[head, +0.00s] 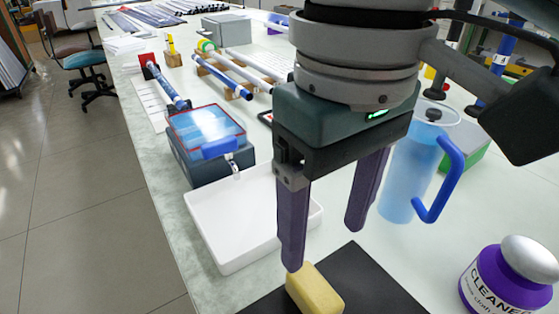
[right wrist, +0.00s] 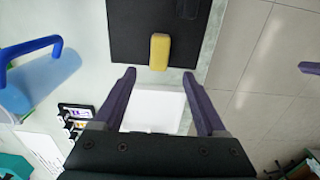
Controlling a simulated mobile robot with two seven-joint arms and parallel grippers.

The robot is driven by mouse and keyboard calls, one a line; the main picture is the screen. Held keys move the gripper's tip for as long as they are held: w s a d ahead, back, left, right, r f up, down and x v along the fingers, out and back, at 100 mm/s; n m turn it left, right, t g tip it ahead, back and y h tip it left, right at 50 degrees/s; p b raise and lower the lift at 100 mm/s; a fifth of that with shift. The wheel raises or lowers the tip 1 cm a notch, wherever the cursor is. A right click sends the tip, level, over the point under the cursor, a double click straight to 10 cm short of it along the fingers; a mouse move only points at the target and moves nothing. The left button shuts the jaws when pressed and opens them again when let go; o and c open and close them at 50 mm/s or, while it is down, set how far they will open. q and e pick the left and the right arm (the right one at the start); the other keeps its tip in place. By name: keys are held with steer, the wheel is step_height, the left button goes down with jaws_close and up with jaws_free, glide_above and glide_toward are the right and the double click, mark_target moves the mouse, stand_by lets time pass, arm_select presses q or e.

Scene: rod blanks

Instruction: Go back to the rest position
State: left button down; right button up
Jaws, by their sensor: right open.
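My right gripper (head: 323,248) is open with nothing between its two purple fingers. It hangs over the bench by the white tray (head: 220,262) and the black mat (head: 372,275). A yellow block (head: 315,290) lies on the mat; in the head view one fingertip overlaps its far end. In the right wrist view my right gripper (right wrist: 159,74) has the yellow block (right wrist: 159,52) just past its tips, apart from them. A purple piece at that view's right edge looks like a finger of my left gripper (right wrist: 311,68); the rest of it is out of frame.
A blue pitcher (head: 405,170) stands close to the right of my right gripper. A purple cleaner bottle (head: 500,282) is at the lower right. A blue-lidded box (head: 205,135) and racked rods (head: 225,75) lie left and behind. Open floor (head: 80,200) is left of the bench.

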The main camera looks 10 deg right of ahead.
steer(key=shift+r, duration=0.25)
steer(key=s+a+r+t+y+p, duration=0.2)
steer(key=s+a+r+y+p, duration=0.25)
steer(key=p, duration=0.45)
steer(key=s+d+r+m+t+h+p, duration=0.1)
steer(key=s+d+r+h+p, duration=0.1)
steer(key=s+d+p, duration=0.35)
steer(key=s+d+r+m+h+p, duration=0.1)
steer(key=s+d+r+h+p, duration=0.15)
steer(key=d, duration=0.65)
step_height(320, 180, up, 37)
steer(key=p, duration=3.6)
steer(key=shift+w+a+f+t+p, duration=0.15)
steer(key=shift+w+a+t+p, duration=0.15)
steer(key=shift+a+p, duration=0.1)
